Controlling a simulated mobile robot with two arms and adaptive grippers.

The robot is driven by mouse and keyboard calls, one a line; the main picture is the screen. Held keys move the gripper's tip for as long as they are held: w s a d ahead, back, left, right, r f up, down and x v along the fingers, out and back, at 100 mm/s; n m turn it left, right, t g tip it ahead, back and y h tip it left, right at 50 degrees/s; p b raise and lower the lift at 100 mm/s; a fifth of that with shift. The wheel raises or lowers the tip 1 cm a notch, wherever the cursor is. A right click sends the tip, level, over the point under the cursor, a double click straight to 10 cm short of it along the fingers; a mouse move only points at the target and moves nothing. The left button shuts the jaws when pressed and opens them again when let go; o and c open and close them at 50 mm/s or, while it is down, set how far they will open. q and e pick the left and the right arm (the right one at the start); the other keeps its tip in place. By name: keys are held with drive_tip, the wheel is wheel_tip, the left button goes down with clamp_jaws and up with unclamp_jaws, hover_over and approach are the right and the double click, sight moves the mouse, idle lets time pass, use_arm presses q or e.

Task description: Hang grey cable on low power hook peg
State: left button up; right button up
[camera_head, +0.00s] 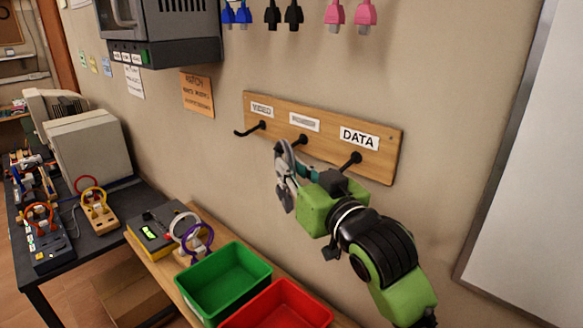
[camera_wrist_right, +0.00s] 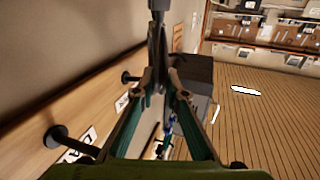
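A wooden board (camera_head: 225,108) on the wall carries three black pegs. The middle peg (camera_head: 300,141) sits under a label (camera_head: 304,122) whose text is too blurred to read. The outer labels read VIDEO and DATA. My right gripper (camera_head: 283,172) is just below and left of the middle peg, with its fingers closed in on a looped grey cable (camera_head: 282,150). The cable's lower ends hang below the fingers. The right wrist view shows the gripper (camera_wrist_right: 162,84) and the grey cable (camera_wrist_right: 157,35) seen edge-on beyond the fingertips. I cannot tell whether the loop touches the peg. My left gripper is out of view.
Blue, black and pink connectors (camera_head: 337,15) hang above the board. A green bin (camera_head: 190,302) and a red bin (camera_head: 318,310) stand below, beside a grey-yellow device with looped cables. A whiteboard (camera_head: 530,190) is at right. A dark cabinet (camera_head: 180,50) hangs upper left.

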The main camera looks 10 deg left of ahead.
drive_tip(key=shift+o, duration=1.4)
